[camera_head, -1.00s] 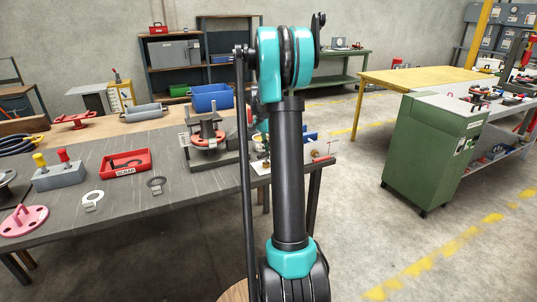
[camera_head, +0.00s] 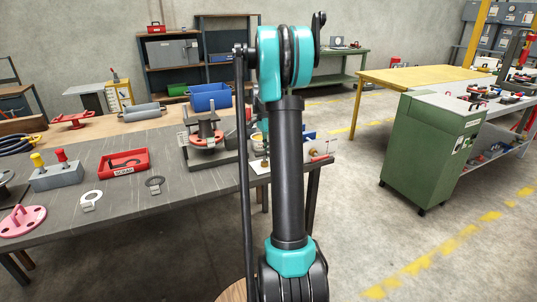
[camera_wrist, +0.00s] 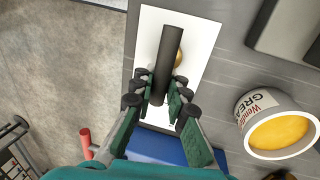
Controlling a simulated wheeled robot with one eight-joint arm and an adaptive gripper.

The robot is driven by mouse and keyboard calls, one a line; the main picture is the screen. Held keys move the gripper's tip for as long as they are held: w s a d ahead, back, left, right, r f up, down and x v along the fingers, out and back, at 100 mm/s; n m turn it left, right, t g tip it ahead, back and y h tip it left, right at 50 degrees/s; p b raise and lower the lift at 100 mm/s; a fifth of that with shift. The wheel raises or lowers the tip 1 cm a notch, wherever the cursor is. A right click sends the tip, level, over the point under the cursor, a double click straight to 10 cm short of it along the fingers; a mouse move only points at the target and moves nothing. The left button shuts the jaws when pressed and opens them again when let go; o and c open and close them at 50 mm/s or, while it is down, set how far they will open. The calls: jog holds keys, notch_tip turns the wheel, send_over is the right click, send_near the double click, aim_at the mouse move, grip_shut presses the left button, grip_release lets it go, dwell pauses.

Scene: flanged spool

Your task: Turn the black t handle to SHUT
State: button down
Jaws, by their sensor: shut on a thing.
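The black t handle (camera_wrist: 174,48) shows in the wrist view as a dark bar over a white plate (camera_wrist: 203,48). It runs from the top middle, tilted slightly, down between my fingers. A bit of brass-coloured metal shows beside it. My gripper (camera_wrist: 160,86) is shut on the bar, with green-padded fingers on both sides. No SHUT mark is readable; my fingers and the bar cover part of the plate.
A tub of yellow grease (camera_wrist: 280,132) stands right of the plate in the wrist view, with a blue thing (camera_wrist: 170,148) below. A red-ended part (camera_wrist: 86,139) sticks out at the left. The flanged spool (camera_head: 207,128) and red tray (camera_head: 124,163) are on the bench.

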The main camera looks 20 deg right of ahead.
jog(key=c, duration=1.5)
grip_release()
jog(key=shift+r, duration=0.1)
jog(key=r, duration=0.4)
jog(key=w+r, duration=0.1)
jog(key=r, duration=0.2)
jog(key=w+r, duration=0.1)
jog(key=r, duration=0.3)
jog(key=shift+w+r, duration=0.2)
jog(key=shift+r, duration=0.1)
jog(key=shift+a, duration=0.1)
jog(key=s+a+f+n+t, duration=0.2)
jog(key=s+a+f+n, duration=0.4)
jog(key=s, duration=0.4)
jog(key=s+a+f+n+t, duration=0.2)
jog(key=s+a+f+n, duration=0.4)
jog(key=s, duration=0.3)
jog(key=s+a+f+n+t, duration=0.2)
jog(key=s+a+f+n, duration=0.3)
jog(key=s+f, duration=0.3)
jog(key=shift+s+a+n, duration=0.2)
jog(key=shift+s+a, duration=0.2)
jog(key=shift+s, duration=0.3)
jog(key=shift+s+a+n, duration=0.2)
jog(key=shift+s+a, duration=0.2)
jog(key=shift+s, duration=0.25)
